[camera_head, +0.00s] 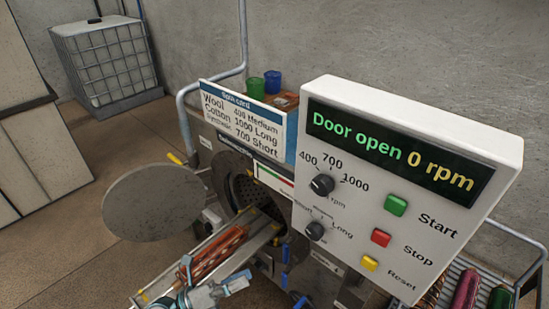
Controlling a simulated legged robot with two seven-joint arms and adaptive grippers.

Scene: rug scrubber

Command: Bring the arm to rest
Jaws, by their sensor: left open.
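My left gripper (212,284) is at the bottom of the head view, over the near end of a metal chute (262,238). It is open, with its fingers apart. A rolled red-orange rug (216,254) lies on the chute just beyond it; I cannot tell whether a finger touches the roll. The chute leads up to the dark round drum opening (243,190) of the machine. The machine's round grey door (153,203) is swung open to the left. My right gripper is not in view.
The control panel (400,185) reads "Door open 0 rpm" and stands close on the right, with dials and buttons. A rack (520,275) with rolled rugs is at bottom right. A caged tank (107,62) stands at back left.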

